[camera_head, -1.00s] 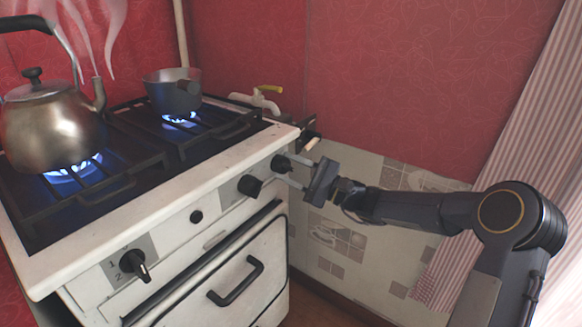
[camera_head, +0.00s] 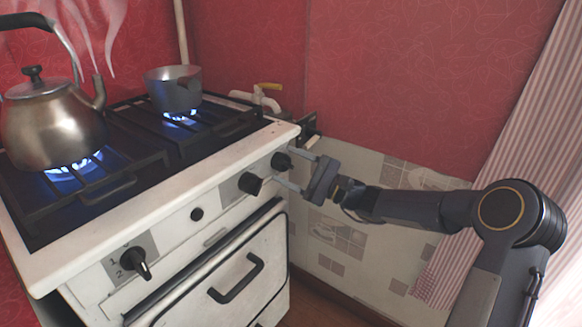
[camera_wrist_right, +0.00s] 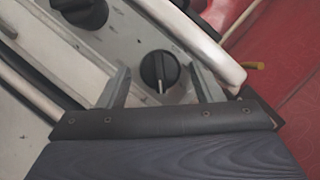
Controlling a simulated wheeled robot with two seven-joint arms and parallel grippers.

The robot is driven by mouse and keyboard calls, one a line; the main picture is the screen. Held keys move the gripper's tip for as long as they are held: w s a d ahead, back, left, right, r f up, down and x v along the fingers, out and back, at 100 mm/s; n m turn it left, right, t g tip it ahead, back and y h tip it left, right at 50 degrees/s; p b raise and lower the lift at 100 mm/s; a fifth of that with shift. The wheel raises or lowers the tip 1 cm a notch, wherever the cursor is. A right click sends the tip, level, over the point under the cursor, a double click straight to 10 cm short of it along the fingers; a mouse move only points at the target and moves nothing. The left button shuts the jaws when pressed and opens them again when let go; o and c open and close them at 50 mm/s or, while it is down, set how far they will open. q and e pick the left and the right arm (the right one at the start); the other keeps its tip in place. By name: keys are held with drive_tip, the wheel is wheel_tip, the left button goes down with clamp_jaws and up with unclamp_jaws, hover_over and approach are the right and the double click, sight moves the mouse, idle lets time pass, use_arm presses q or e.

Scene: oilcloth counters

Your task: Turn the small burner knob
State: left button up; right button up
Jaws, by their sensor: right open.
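The black burner knob at the right end of the stove's front panel (camera_head: 281,161) is round, with a pale pointer mark. In the right wrist view this knob (camera_wrist_right: 160,68) sits between my fingers, its mark pointing down towards the palm. My right gripper (camera_head: 294,168) is open at the panel, one finger on each side of the knob. In the wrist view the right gripper (camera_wrist_right: 159,76) shows a gap on both sides of the knob. Another black knob (camera_head: 251,184) is just to its left. My left gripper is not in view.
The white stove (camera_head: 190,190) has a steel kettle (camera_head: 50,128) and a small pot (camera_head: 173,92) over blue flames. More controls include a small black button (camera_head: 196,214) and a left knob (camera_head: 133,262). The oven handle (camera_head: 238,280) is below. A yellow-handled valve (camera_head: 268,87) is behind.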

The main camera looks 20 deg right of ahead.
drive_tip(key=p+v, duration=0.1)
drive_tip(key=v, duration=0.6)
drive_tip(key=shift+s+d+p, duration=0.25)
drive_tip(key=shift+d+p, duration=0.05)
drive_tip(key=shift+f, duration=0.15)
idle(0.5)
drive_tip(key=s+a+n+g+h, duration=0.2)
drive_tip(key=s+a+n+g, duration=0.25)
drive_tip(key=s, duration=0.35)
drive_tip(key=s+a+n+g+h, duration=0.2)
drive_tip(key=s+a+n+g, duration=0.25)
drive_tip(key=s, duration=0.25)
drive_tip(key=s+d+f+n+t+h, duration=0.1)
drive_tip(key=s+d+f+n+h, duration=0.3)
drive_tip(key=s, duration=0.5)
drive_tip(key=s+d+f+n+t+h, duration=0.1)
drive_tip(key=s+d+f+h, duration=0.15)
drive_tip(key=s+h, duration=0.4)
wheel_tip(320, 180, up, 30)
drive_tip(key=s+y+p, duration=0.1)
drive_tip(key=p, duration=2.9)
drive_tip(key=shift+s+a, duration=0.2)
drive_tip(key=shift+s, duration=0.05)
